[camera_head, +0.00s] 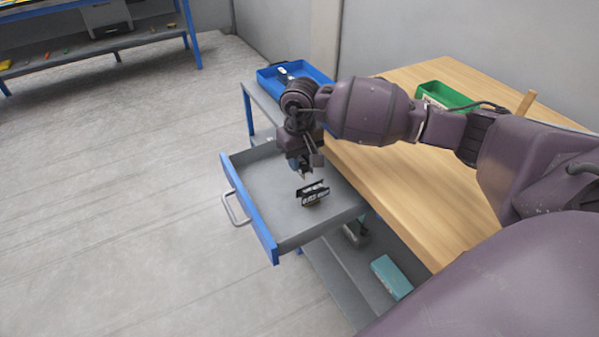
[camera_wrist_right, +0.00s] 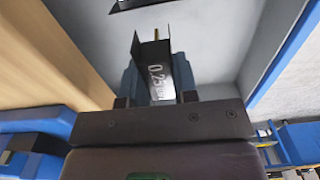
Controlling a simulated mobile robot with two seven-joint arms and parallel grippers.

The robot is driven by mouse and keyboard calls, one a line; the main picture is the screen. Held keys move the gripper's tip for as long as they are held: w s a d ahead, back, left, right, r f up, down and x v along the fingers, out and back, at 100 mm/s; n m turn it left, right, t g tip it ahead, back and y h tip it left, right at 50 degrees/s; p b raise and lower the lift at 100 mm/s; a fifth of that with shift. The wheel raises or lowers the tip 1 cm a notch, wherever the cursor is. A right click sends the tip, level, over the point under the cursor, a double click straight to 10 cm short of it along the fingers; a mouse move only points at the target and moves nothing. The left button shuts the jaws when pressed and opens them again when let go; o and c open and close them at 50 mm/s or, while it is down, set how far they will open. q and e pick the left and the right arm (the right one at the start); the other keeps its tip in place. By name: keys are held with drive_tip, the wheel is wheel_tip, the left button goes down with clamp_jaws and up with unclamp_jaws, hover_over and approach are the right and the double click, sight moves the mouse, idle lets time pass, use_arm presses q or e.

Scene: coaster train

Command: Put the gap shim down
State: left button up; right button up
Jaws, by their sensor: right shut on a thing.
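The gap shim (camera_wrist_right: 156,72), a dark strip marked 0.25 in white, is between the fingers of my right gripper (camera_wrist_right: 158,88) in the right wrist view. The gripper is shut on it. In the head view my right gripper (camera_head: 304,163) points down over the open drawer (camera_head: 262,188). The shim is mostly hidden there by the gripper. A black piece with white lettering (camera_head: 312,193) rests on the drawer floor just below and right of the gripper. Part of a dark piece shows at the top of the wrist view. My left gripper is not in view.
The wooden bench top (camera_head: 365,165) lies right of the drawer, with a green bin (camera_head: 445,95) on it. A blue tray (camera_head: 268,80) stands behind. A teal box (camera_head: 391,277) is on the lower shelf. The drawer's left and back floor is clear.

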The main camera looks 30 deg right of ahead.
drive_tip(key=shift+f, duration=2.25)
drive_tip(key=shift+f+b, duration=0.15)
drive_tip(key=shift+b, duration=0.15)
drive_tip(key=o, duration=1)
drive_tip(key=shift+c, duration=0.2)
drive_tip(key=shift+r, duration=0.25)
wheel_tip(320, 180, up, 12)
drive_tip(key=shift+f+p, duration=0.1)
drive_tip(key=shift+p, duration=0.45)
